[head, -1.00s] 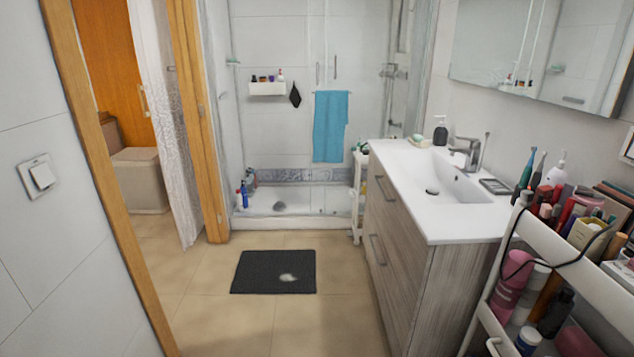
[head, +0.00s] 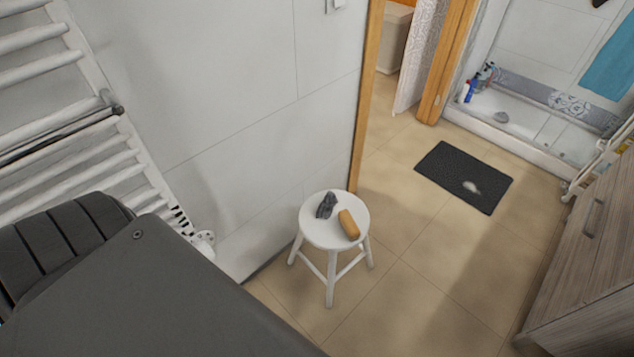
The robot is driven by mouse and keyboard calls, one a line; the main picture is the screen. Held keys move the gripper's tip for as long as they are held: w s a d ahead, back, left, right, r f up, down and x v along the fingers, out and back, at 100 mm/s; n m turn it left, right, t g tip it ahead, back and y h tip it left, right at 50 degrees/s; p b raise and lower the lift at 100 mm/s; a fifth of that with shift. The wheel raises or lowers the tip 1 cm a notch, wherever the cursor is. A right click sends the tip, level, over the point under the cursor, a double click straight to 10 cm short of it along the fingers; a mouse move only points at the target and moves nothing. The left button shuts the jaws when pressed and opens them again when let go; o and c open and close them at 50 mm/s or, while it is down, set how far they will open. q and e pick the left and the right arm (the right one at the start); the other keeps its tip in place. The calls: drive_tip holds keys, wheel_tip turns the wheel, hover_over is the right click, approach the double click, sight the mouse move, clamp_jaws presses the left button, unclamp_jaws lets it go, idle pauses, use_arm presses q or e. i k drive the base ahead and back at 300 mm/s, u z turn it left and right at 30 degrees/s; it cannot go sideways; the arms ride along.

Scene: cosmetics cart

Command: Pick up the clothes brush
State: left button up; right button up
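A small brush-like object with an orange-tan wooden body (head: 349,225) lies on the right part of a round white stool (head: 312,232) in the head view. It looks like the clothes brush; its bristles cannot be made out. A dark grey object (head: 326,205), too small to identify, lies beside it on the left part of the seat. Neither of my grippers is in view.
A white towel radiator (head: 95,130) is on the wall at left. The stool stands close to the white wall (head: 230,90). A dark mat (head: 464,177) lies on open tiled floor (head: 420,270). A wooden vanity (head: 590,260) bounds the right side.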

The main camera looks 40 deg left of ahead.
sight(353, 232)
drive_tip(key=u, duration=0.3)
drive_tip(key=k, duration=0.4)
drive_tip(key=u, duration=1.25)
drive_tip(key=i, duration=1)
drive_tip(key=z, duration=0.05)
